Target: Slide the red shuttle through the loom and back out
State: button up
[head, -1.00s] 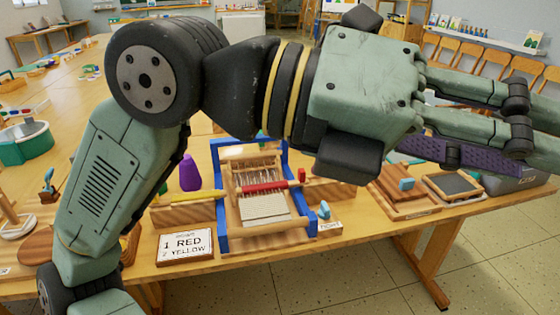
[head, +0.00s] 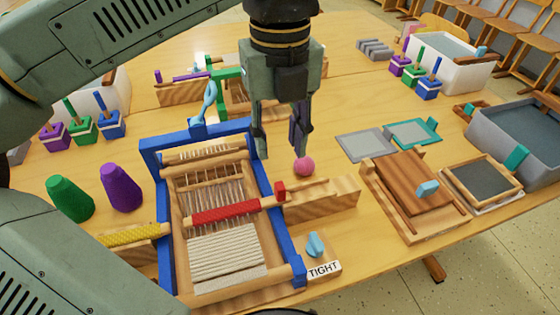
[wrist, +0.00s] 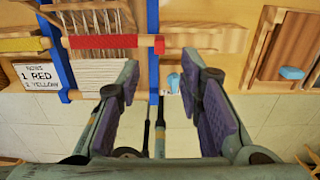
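The loom has a blue frame (head: 268,222) and stands on the table in the head view. The red shuttle (head: 228,211) lies crosswise in it, through the warp threads, and its right end block (head: 280,192) sticks out past the right blue side. The wrist view shows the shuttle (wrist: 105,42) too, left of and beyond my fingers. My gripper (head: 280,148) points down behind and above the shuttle's right end, apart from it. Its fingers are open and empty, and they stand wide apart in the wrist view (wrist: 165,100).
A wooden ledge (head: 325,203) lies right of the loom, and a yellow shuttle (head: 132,235) at its left. Green (head: 70,200) and purple (head: 121,188) cones stand at the left. A wooden press (head: 410,190) stands at the right.

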aim_at(280, 185)
jog(key=f, duration=1)
jog(key=shift+s+f, duration=0.2)
jog(key=shift+f, duration=0.1)
jog(key=shift+c, duration=0.3)
grip_shut()
